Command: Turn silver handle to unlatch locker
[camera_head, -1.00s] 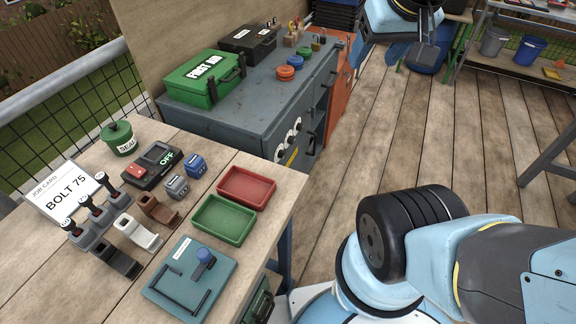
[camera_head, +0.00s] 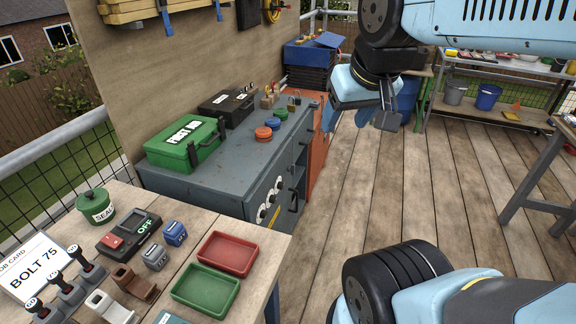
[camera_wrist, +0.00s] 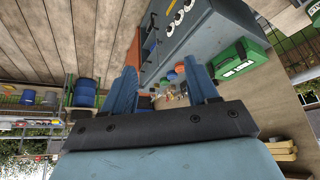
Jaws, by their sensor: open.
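An orange locker (camera_head: 318,150) stands at the far end of the grey cabinet (camera_head: 225,190). It also shows as a narrow strip in the wrist view (camera_wrist: 132,52). I cannot make out a silver handle on it in either view. My gripper (camera_head: 332,115) is open and empty, held in the air near the orange locker in the picture; its distance from the locker is unclear. In the wrist view, the two blue fingers (camera_wrist: 165,78) stand wide apart with nothing between them.
The grey cabinet carries a green first aid box (camera_head: 183,143), a black case (camera_head: 228,106), coloured discs and padlocks. A near workbench holds a red tray (camera_head: 228,253) and a green tray (camera_head: 205,289). The plank floor (camera_head: 350,190) to the right is clear.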

